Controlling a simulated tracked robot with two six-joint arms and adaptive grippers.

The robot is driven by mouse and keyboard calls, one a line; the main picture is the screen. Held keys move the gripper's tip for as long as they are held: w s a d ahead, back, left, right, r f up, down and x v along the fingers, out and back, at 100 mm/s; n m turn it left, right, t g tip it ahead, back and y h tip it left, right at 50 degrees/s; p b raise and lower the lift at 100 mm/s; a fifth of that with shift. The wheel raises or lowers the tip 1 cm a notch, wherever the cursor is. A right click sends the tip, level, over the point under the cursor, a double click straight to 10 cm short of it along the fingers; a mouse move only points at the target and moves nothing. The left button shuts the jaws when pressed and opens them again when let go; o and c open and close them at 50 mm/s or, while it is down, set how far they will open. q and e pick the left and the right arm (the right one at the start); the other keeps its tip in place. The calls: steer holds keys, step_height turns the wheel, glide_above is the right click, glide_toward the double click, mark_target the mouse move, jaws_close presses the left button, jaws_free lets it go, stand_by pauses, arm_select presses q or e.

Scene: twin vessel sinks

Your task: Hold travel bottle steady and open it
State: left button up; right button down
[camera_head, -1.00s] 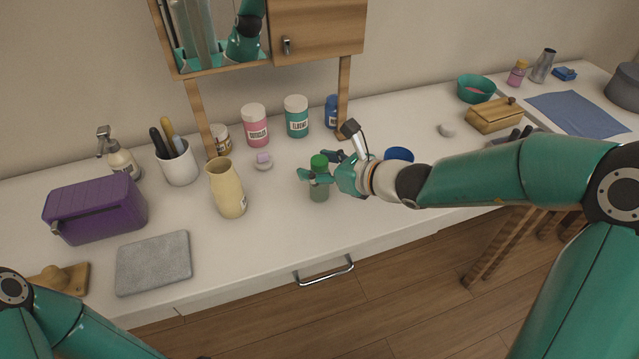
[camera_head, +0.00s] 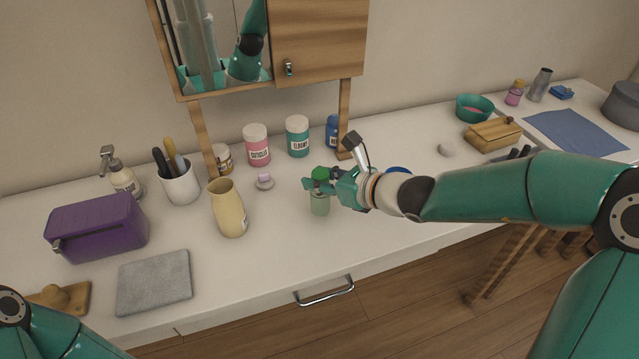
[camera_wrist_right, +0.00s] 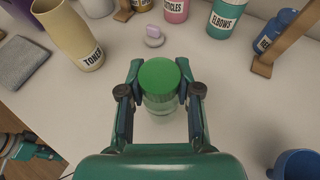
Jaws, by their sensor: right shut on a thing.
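The travel bottle (camera_head: 320,205) is a small translucent green bottle with a green cap (camera_head: 320,173), standing upright near the front of the white counter. My right gripper (camera_head: 322,185) is shut on the bottle, its fingers on either side near the top. In the right wrist view the round green cap (camera_wrist_right: 159,75) shows from above between the two fingers (camera_wrist_right: 160,105), and the clear body (camera_wrist_right: 161,103) shows below it.
Labelled jars (camera_head: 257,146) line the back. A purple case (camera_head: 97,228) and grey cloth (camera_head: 154,282) lie left. A blue cup (camera_wrist_right: 297,165) is close on the right.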

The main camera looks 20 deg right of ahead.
step_height(320, 180, up, 26)
steer(key=p, duration=1.4)
steer(key=shift+p, duration=0.35)
steer(key=c, duration=1.6)
jaws_free()
jaws_close()
